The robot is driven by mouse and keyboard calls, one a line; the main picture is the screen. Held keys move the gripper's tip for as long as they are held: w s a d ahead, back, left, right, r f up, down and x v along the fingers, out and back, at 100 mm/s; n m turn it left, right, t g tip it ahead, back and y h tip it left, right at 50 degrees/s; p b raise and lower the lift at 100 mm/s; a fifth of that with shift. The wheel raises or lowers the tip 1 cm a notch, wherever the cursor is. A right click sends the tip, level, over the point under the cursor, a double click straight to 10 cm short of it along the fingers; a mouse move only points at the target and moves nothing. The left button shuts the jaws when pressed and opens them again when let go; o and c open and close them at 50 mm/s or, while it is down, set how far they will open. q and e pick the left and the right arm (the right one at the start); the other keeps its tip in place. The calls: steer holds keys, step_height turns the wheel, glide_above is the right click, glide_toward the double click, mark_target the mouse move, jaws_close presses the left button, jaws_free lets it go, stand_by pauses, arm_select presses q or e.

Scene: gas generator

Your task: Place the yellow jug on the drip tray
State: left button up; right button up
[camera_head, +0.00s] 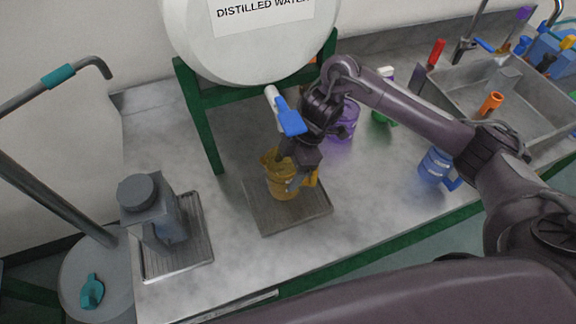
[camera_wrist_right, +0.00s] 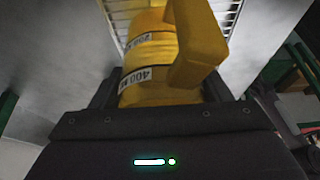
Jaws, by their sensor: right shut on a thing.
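The yellow jug (camera_head: 277,188) is below the tap of the distilled water tank, over the drip tray (camera_head: 270,221). The jug looks upright and its base appears at or very close to the tray; I cannot tell if it touches. My right gripper (camera_head: 293,172) is at the jug, shut on it. In the right wrist view the jug (camera_wrist_right: 150,68), with volume labels and its handle toward me, fills the space between the fingers, and the slatted tray (camera_wrist_right: 228,12) shows behind it. My left gripper is not in view.
The distilled water tank (camera_head: 240,35) stands on a green frame (camera_head: 206,128) with a blue-handled tap (camera_head: 291,118) close to my arm. Purple (camera_head: 346,120) and blue jugs (camera_head: 433,166) stand to the right, near a sink (camera_head: 527,110).

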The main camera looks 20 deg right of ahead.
steer(key=shift+f, duration=0.15)
steer(key=o, duration=1)
steer(key=shift+d+r, duration=0.15)
steer(key=shift+r, duration=0.35)
steer(key=p+v, duration=0.1)
steer(key=v, duration=1)
steer(key=shift+d+r+p, duration=0.1)
steer(key=shift+p, duration=0.2)
